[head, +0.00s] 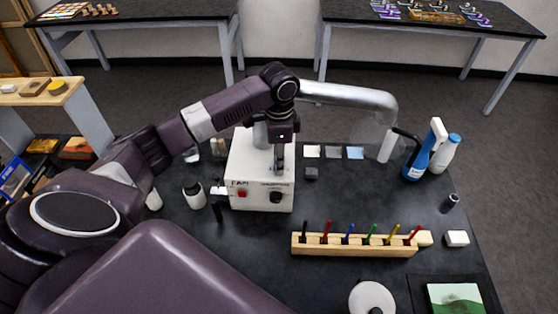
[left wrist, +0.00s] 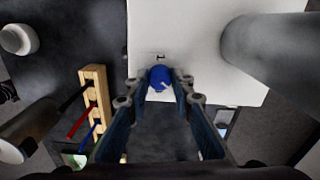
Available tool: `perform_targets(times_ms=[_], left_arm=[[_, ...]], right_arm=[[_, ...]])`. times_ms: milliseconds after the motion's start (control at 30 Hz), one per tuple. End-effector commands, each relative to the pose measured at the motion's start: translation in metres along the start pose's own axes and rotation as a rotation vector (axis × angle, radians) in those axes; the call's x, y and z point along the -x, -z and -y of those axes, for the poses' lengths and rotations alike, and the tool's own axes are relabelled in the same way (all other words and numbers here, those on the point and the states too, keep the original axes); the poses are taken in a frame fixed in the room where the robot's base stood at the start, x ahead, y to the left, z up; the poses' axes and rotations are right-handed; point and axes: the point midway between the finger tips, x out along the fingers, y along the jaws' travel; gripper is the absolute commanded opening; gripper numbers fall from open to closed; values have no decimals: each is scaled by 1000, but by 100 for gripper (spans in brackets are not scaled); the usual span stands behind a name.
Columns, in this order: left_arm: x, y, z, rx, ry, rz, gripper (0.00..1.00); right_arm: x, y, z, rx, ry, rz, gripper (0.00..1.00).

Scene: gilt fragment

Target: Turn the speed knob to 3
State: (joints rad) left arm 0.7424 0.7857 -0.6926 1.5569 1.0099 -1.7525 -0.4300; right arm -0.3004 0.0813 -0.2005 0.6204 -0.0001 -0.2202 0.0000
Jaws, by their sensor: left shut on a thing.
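A white box-shaped device (head: 262,169) stands on the black table, with a red switch (head: 242,194) and a dark round dial (head: 276,197) on its front face. In the left wrist view a round blue knob (left wrist: 160,77) with a pale mark sits against the white device surface (left wrist: 205,60). My left gripper (head: 280,168) points down over the device's right side. In the left wrist view its fingertips (left wrist: 160,84) close on both sides of the blue knob. The gripper hides this knob in the head view. The numbers around it are too small to read. My right gripper is not in view.
A metal pipe arm (head: 350,95) arches behind the device. A wooden rack (head: 350,246) of coloured pens stands in front, to the right.

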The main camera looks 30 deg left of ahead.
Motion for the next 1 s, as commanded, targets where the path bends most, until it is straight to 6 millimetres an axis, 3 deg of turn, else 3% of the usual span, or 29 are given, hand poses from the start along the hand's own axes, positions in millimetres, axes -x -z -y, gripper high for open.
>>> perform_targets(times_ms=[500,1000], left_arm=[[1,0,1,-450,3,-1,0],[1,0,1,-642,2,-2,0]], right_arm=[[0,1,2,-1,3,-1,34],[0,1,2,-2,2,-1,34]])
